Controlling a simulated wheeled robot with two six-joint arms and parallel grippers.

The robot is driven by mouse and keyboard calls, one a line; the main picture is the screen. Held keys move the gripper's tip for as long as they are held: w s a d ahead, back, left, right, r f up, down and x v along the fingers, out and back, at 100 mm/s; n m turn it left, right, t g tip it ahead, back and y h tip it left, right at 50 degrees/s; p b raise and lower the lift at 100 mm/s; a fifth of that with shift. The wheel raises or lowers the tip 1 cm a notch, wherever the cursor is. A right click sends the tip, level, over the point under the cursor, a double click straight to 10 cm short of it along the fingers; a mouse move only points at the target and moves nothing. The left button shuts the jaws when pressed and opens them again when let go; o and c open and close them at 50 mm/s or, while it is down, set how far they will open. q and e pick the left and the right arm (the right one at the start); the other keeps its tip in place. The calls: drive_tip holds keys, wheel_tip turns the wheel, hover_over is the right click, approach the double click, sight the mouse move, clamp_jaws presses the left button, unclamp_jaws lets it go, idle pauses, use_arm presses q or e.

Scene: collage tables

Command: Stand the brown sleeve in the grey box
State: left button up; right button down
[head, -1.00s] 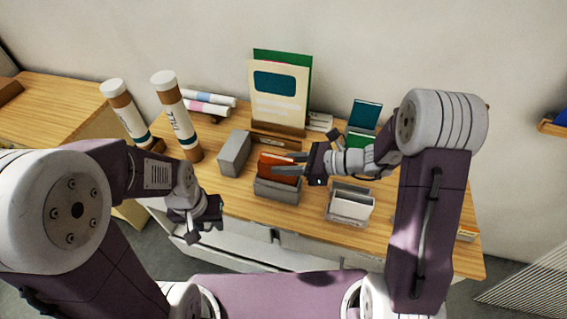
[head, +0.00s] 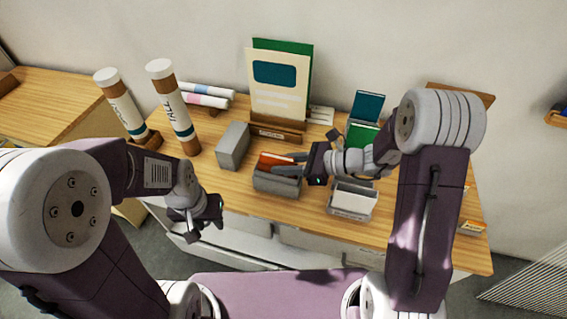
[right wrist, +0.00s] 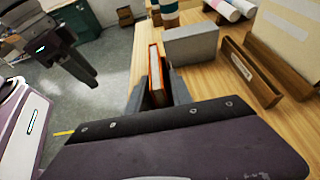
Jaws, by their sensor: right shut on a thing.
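My right gripper (head: 290,164) is shut on the sleeve from the right. In the right wrist view the sleeve (right wrist: 154,67) stands between the fingers, with its orange edges and pale inside showing.
A grey block (head: 233,146) stands just left of the box. A grey holder with white cards (head: 352,199) is to the right. Behind are a wooden stand with tall boards (head: 280,85) and a green and teal book set (head: 364,120). Two tall tubes (head: 172,105) stand left.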

drive_tip(key=c, duration=1.1)
unclamp_jaws()
drive_tip(key=shift+o, duration=0.2)
drive_tip(key=v, duration=0.9)
drive_tip(key=shift+r, duration=0.15)
